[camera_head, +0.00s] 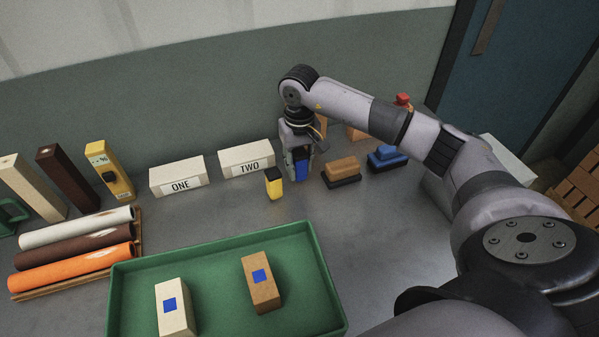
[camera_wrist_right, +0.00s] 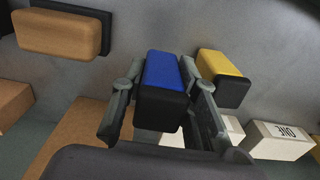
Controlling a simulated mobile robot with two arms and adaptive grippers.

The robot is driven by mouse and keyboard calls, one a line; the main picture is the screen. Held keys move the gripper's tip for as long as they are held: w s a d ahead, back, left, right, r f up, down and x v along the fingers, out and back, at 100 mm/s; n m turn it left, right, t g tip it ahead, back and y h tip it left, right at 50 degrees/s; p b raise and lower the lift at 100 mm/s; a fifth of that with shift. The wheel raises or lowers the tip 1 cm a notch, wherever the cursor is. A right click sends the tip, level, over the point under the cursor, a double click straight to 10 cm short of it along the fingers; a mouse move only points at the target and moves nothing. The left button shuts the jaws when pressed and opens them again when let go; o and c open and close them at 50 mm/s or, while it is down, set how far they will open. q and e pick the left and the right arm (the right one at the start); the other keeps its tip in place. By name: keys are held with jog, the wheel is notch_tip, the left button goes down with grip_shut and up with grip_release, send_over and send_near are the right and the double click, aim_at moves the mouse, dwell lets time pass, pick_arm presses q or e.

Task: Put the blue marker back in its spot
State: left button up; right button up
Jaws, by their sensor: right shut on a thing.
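The blue marker (camera_head: 301,170) is a short block with a blue body and a black end. It stands upright on or just above the grey table, right of the yellow marker (camera_head: 274,184). My right gripper (camera_head: 299,166) comes down from above and is shut on it. In the right wrist view the blue marker (camera_wrist_right: 165,85) sits between the two fingers of the right gripper (camera_wrist_right: 163,105). The yellow marker also shows there (camera_wrist_right: 222,75), apart from the right finger. Whether the blue marker touches the table cannot be told. My left gripper is out of view.
White blocks labelled ONE (camera_head: 177,177) and TWO (camera_head: 246,160) stand left. A tan-and-black block (camera_head: 342,171) and a blue-and-black one (camera_head: 387,157) lie right. A green tray (camera_head: 215,264) with two marked blocks is in front. Rolls (camera_head: 75,250) lie far left.

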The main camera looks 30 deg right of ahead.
aim_at(300, 174)
notch_tip(300, 174, down, 4)
jog(key=shift+r, duration=0.25)
jog(key=shift+f, duration=0.2)
jog(key=o, duration=0.9)
jog(key=shift+r, duration=0.15)
